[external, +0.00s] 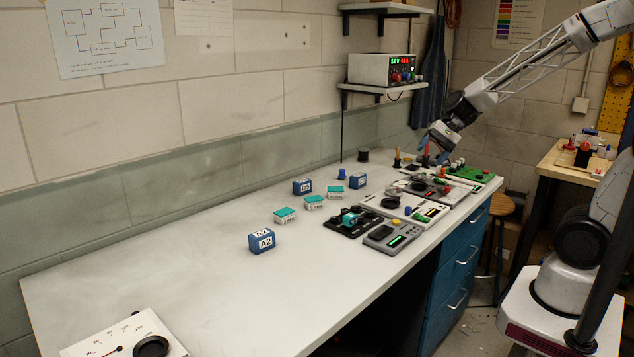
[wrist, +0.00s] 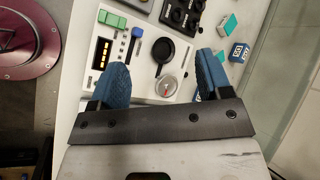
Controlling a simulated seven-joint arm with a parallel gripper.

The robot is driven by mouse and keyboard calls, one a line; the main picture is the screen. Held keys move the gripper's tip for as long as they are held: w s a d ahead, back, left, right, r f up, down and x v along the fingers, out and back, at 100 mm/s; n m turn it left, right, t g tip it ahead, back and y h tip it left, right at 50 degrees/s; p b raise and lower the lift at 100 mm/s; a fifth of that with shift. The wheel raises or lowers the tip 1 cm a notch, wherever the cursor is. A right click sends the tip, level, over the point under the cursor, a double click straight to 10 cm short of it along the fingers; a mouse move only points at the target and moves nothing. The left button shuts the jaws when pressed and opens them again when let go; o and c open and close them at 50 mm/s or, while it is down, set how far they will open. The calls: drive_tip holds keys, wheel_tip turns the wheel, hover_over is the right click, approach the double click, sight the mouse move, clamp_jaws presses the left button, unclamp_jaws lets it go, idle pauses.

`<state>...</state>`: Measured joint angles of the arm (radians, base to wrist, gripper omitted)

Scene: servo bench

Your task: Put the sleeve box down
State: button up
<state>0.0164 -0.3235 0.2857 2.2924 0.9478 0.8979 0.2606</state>
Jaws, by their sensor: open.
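No box in view is clearly marked as the sleeve box. Small white boxes with teal tops lie on the bench (external: 160,240), one of them (external: 285,215) left of the others. Blue labelled boxes stand near them: one marked A2 (external: 262,243), one further back (external: 302,187) and one to its right (external: 357,181). My gripper (external: 431,148) is above the bench's far right end. In the wrist view my gripper (wrist: 163,68) has its blue fingers wide apart, with nothing held between them. Below them is a white panel (wrist: 139,58) with a black knob and dial.
A black device with a teal piece on it (external: 350,220), a grey meter (external: 394,236) and several panels crowd the right half. The bench's left-middle is clear. A dial panel (external: 122,340) sits front left.

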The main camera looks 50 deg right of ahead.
drive_tip(key=s+d+r+n+h, duration=0.2)
drive_tip(key=s+d+n+h, duration=0.2)
drive_tip(key=s, duration=0.5)
drive_tip(key=s+d+r+n+h, duration=0.2)
drive_tip(key=s+d+n+h, duration=0.2)
drive_tip(key=s, duration=0.5)
drive_tip(key=d+n, duration=0.2)
drive_tip(key=d, duration=0.1)
drive_tip(key=shift+s+r, duration=0.2)
drive_tip(key=shift+s, duration=0.05)
idle(5.7)
